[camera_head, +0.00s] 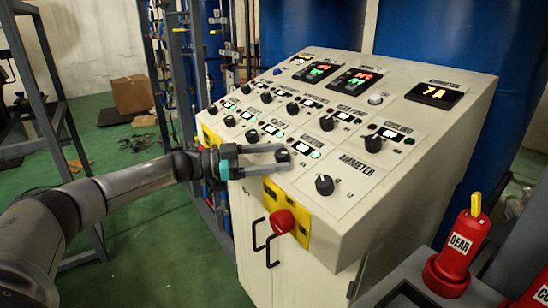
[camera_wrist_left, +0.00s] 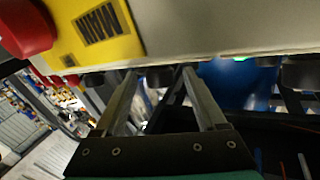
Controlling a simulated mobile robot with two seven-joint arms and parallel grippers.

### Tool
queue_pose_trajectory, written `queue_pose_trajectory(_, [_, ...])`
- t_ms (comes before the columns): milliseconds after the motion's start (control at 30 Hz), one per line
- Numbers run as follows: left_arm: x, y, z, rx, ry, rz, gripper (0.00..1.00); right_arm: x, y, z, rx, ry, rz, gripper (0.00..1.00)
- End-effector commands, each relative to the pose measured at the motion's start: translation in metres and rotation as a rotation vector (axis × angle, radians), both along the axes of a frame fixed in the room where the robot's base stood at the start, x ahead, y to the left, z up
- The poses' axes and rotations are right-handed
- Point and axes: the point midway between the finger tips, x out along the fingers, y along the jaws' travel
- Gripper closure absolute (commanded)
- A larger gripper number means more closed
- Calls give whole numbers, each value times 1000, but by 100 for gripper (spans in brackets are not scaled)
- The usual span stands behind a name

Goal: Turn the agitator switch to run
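The sloped control panel (camera_head: 352,205) carries several black rotary switches. My left gripper (camera_head: 286,157) reaches in from the left at the panel's lower edge. Its two fingers are apart, one on each side of a black rotary switch (camera_head: 282,156) in the bottom row, which shows between the fingertips. I cannot tell whether they touch it. The small labels are too blurred to read, so I cannot tell if this is the agitator switch. In the left wrist view the fingers (camera_wrist_left: 158,72) are also spread, under the panel's pale edge. My right gripper is not in view.
A red knob (camera_head: 282,221) on a yellow plate sticks out of the panel's front below the gripper. An ammeter switch (camera_head: 324,184) sits right of the fingertips. A red "GEAR" device (camera_head: 458,246) stands at lower right. Blue tanks (camera_head: 312,27) rise behind.

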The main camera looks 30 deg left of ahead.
Motion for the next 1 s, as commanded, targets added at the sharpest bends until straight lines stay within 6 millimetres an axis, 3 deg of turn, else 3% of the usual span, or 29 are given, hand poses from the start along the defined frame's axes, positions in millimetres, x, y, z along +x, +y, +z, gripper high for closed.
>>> queue_pose_trajectory(367, [-8, 10, -2, 3, 4, 2, 27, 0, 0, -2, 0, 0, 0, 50])
queue_pose_trajectory(1000, [-93, 102, -5, 2, 5, 2, 27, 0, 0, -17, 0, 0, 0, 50])
